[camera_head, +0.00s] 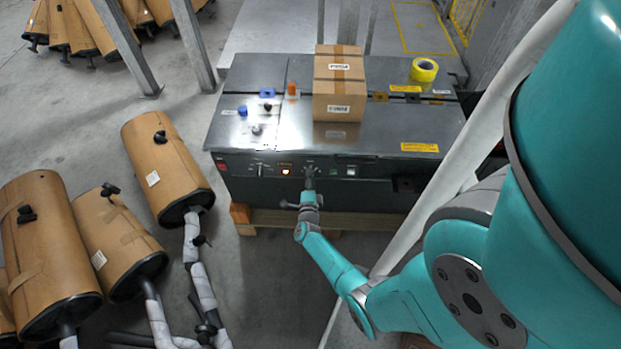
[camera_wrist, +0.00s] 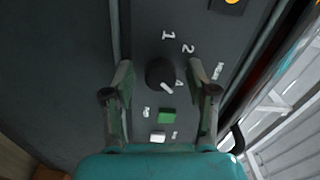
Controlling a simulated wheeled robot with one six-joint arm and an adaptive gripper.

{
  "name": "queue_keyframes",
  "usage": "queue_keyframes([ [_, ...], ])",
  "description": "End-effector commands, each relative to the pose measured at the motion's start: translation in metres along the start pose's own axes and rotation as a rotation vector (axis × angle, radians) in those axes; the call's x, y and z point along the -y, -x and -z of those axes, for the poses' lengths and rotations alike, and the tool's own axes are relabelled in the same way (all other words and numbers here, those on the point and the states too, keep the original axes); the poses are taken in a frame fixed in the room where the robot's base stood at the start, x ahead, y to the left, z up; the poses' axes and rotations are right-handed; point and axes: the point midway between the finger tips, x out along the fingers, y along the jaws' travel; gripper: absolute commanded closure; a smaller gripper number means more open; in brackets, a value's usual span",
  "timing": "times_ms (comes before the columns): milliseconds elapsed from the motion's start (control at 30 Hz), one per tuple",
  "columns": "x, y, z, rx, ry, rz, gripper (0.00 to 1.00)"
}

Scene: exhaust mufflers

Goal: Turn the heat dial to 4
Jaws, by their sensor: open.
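The heat dial (camera_wrist: 160,72) is a round black knob on the dark front panel, seen in the wrist view. A white mark shows on its lower right part, near a white "4" (camera_wrist: 179,84). A "1" (camera_wrist: 168,36) and a "2" (camera_wrist: 188,48) stand above it and to its upper right; other small white marks are too blurred to read. My gripper (camera_wrist: 166,78) is open, one finger on each side of the dial, with visible gaps. In the head view my gripper (camera_head: 309,180) is at the machine's front panel and hides the dial.
The machine (camera_head: 240,90) carries a cardboard box stack (camera_head: 338,90) and a yellow tape roll (camera_head: 424,70). Its front has a lit switch (camera_head: 286,171). In the wrist view a green button (camera_wrist: 167,116) sits below the dial. Wrapped mufflers (camera_head: 165,165) lie at left.

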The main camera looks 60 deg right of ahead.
Motion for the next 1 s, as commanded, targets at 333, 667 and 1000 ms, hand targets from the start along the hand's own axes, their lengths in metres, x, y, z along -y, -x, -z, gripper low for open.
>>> queue_keyframes([
  [333,-0.001,0.036,-0.001,0.004,0.0,-0.001,0.43],
  [667,-0.001,0.099,-0.001,0.004,0.0,0.0,0.43],
  [1000,0.0,0.12,0.0,0.0,0.0,0.0,0.43],
])
